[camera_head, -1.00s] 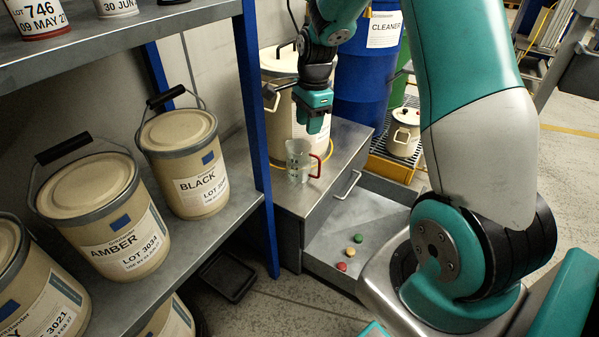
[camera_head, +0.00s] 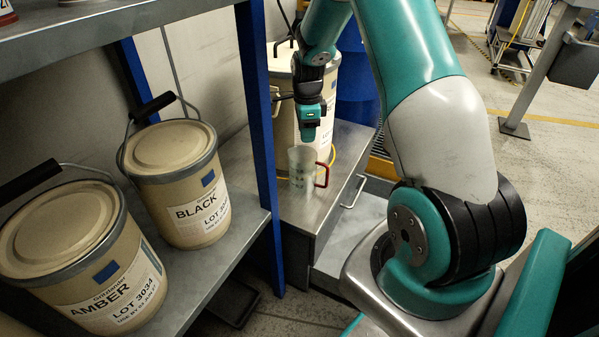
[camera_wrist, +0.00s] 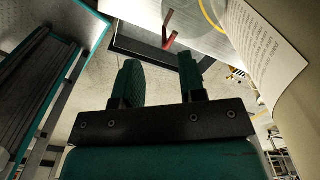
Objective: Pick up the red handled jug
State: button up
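The jug (camera_head: 301,169) is clear with a red handle on its right side. It stands upright on the grey metal cabinet top in the head view. In the wrist view its red handle (camera_wrist: 169,40) shows at the top, beyond the fingertips, and the clear body is hard to make out. My gripper (camera_head: 309,138) is just above and slightly right of the jug's rim in the head view, pointing down. In the wrist view the two fingers of my gripper (camera_wrist: 159,66) are apart with nothing between them.
A large beige drum (camera_head: 331,95) stands close behind the jug. The blue shelf post (camera_head: 262,130) is to the left, with the BLACK pail (camera_head: 176,160) and AMBER pail (camera_head: 60,230) on the shelf. A drawer handle (camera_head: 353,191) sticks out from the cabinet (camera_head: 318,205).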

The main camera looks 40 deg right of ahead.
jog(key=b, duration=0.2)
send_over(309, 173)
notch_tip(309, 173, down, 10)
jog(key=f, duration=0.2)
jog(key=f+b, duration=0.1)
jog(key=f, duration=0.1)
jog(key=w+f, duration=0.1)
jog(key=shift+a+f, duration=0.35)
jog(key=shift+f, duration=0.05)
grip_shut()
